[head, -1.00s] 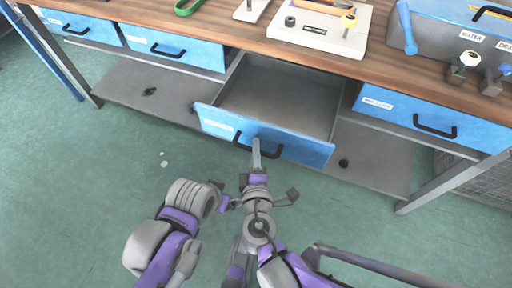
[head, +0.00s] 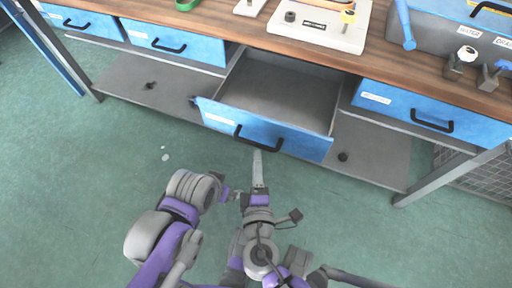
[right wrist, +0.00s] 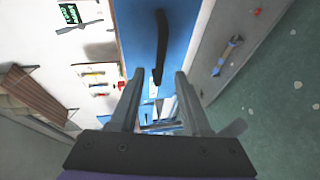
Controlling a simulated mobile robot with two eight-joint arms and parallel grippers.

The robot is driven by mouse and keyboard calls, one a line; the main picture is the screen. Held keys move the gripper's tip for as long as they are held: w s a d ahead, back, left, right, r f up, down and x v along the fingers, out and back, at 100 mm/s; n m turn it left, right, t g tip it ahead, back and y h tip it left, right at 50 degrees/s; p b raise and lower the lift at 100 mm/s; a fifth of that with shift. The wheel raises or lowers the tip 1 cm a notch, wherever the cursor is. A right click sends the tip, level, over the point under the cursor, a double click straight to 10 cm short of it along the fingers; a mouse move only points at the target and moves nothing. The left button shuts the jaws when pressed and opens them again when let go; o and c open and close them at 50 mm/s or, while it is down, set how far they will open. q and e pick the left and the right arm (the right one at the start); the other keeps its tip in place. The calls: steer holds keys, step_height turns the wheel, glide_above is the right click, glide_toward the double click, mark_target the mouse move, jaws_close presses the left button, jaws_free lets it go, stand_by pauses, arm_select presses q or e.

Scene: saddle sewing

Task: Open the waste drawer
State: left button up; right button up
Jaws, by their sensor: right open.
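The middle drawer (head: 280,90) under the bench stands pulled out, and its empty grey inside shows. Its blue front (head: 300,142) carries a black handle (head: 258,141) and a white label. My right gripper (head: 257,154) is just in front of and below the handle, apart from it. In the right wrist view my gripper (right wrist: 159,74) has its two fingers apart with nothing between them. The black handle (right wrist: 161,40) on the blue front lies ahead of the fingertips there.
Closed blue drawers flank it on the left (head: 178,43) and the right (head: 435,116). A grey lower shelf (head: 375,155) runs below. The wooden bench top (head: 235,27) holds a white fixture board (head: 325,32) and a grey-blue case.

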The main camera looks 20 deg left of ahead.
steer(key=v, duration=0.3)
steer(key=shift+s+d, duration=0.1)
steer(key=shift+s, duration=0.2)
steer(key=shift+d, duration=0.1)
